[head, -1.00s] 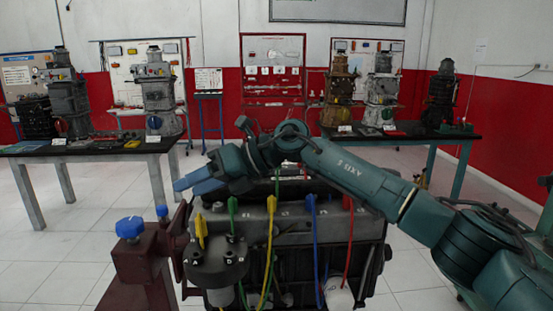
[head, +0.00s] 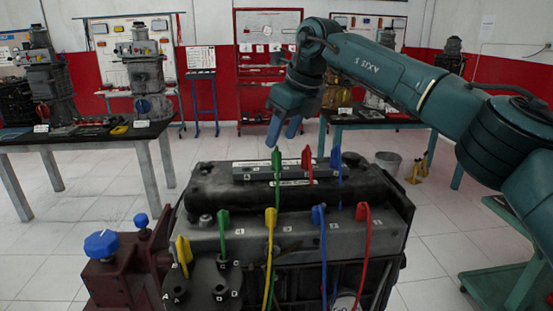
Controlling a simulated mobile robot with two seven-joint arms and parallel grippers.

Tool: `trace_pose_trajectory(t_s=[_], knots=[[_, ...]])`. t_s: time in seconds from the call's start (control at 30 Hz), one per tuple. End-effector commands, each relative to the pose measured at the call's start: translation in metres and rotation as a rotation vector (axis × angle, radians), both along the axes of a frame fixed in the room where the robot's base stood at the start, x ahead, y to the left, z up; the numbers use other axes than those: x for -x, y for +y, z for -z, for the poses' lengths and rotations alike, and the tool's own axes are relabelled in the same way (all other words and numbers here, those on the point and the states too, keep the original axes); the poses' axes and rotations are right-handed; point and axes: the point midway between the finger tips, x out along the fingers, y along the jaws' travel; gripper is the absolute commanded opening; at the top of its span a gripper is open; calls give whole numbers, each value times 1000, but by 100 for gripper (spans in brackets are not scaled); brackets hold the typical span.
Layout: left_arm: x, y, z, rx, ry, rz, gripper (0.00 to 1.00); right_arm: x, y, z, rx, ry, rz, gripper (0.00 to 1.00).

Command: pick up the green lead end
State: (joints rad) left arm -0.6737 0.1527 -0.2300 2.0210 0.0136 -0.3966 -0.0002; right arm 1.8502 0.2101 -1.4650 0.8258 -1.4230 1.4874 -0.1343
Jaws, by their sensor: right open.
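A green lead end (head: 276,160) stands upright at the back of the engine block (head: 300,233), by the labelled strip. Another green plug (head: 223,220) is on the front row at left, and a further green plug (head: 223,248) is on the round connector (head: 203,274). My right gripper (head: 284,134) is open and empty, its two blue fingers pointing down. In the picture it is just above the back green lead end, seemingly apart from it; the depth gap is hard to tell. My left gripper is not in view.
Red (head: 307,158) and blue (head: 337,158) lead ends stand right of the back green one. Yellow (head: 270,215), blue (head: 318,214) and red (head: 362,212) plugs line the front. A dark red stand with a blue knob (head: 101,244) is at left. Tables (head: 90,136) stand behind.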

Motion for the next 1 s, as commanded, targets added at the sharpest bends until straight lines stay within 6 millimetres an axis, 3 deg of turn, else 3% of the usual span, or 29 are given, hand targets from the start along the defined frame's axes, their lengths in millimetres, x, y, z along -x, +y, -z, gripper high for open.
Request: trace_pose_trajectory(t_s=[0.17, 0.5, 0.77, 1.0], knots=[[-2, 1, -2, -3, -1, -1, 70, -2, 3, 11, 0, 1, -1, 46], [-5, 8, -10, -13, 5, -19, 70, -12, 13, 53, -1, 1, -1, 46], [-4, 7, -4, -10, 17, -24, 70, -13, 13, 55, -1, 0, 0, 46], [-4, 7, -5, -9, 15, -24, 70, -13, 13, 55, -1, 0, 0, 27]])
